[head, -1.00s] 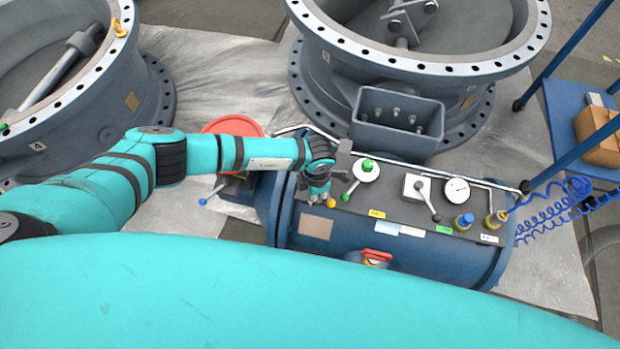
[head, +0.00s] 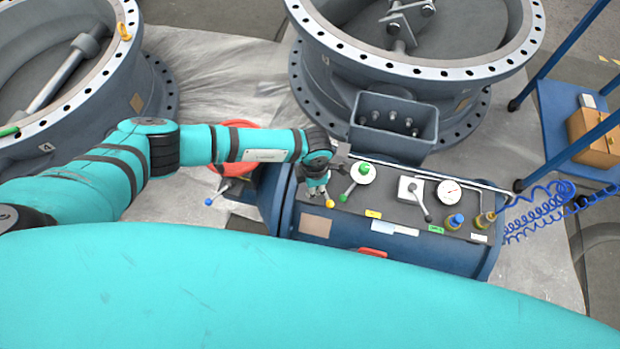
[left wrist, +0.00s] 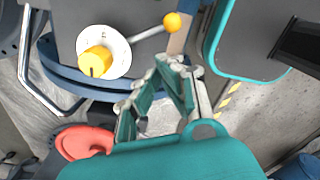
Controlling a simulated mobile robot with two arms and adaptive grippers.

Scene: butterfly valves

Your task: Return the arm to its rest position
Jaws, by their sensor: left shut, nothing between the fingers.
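My left arm (head: 255,143) reaches in from the left in the head view, teal with black bands. Its gripper (head: 318,192) points down over the left end of the grey control panel (head: 390,205). In the left wrist view the gripper (left wrist: 168,68) is shut, its fingers drawn together with nothing between them. Beyond it is a white dial with a yellow knob (left wrist: 97,62) and a lever ending in a yellow ball (left wrist: 172,22). The fingertips appear apart from both. My right gripper is out of view.
The panel sits on a blue tank (head: 315,250) with a green knob (head: 365,169), a grey lever (head: 421,202) and a gauge (head: 449,191). Large grey valve bodies (head: 465,72) stand behind. A blue cart (head: 560,110) and coiled hose (head: 545,212) are at right.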

